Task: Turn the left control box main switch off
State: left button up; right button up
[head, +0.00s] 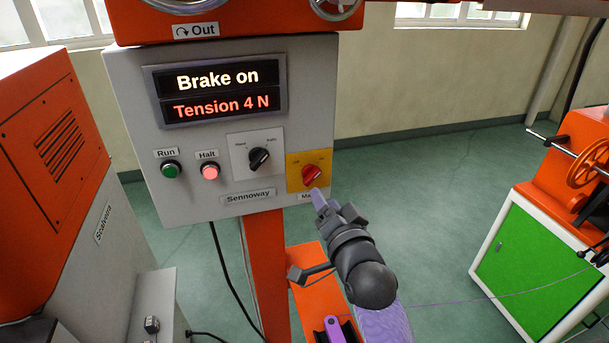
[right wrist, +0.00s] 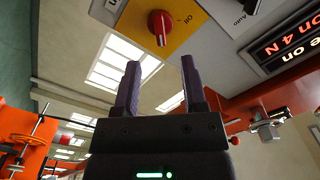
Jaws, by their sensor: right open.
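The grey control box (head: 215,110) has a yellow plate (head: 295,181) at its lower right with the red main switch knob (head: 311,174). In the head view the knob's grip bar leans to the upper right, away from the "Off" mark at upper left. My right gripper (head: 319,197) is just below the knob. In the right wrist view the red knob (right wrist: 161,24) is just beyond the fingertips and in line with the gap between them. The right gripper (right wrist: 161,72) is open and empty. My left gripper is not in view.
The display (head: 216,93) reads "Brake on" and "Tension 4 N". A black selector (head: 259,158), a red Halt button (head: 210,171) and a green Run button (head: 171,169) sit left of the knob. An orange post (head: 267,270) stands below the box.

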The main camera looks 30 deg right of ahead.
aim_at(313, 179)
jog(key=x, duration=0.6)
jog(key=shift+w, duration=0.35)
grip_shut()
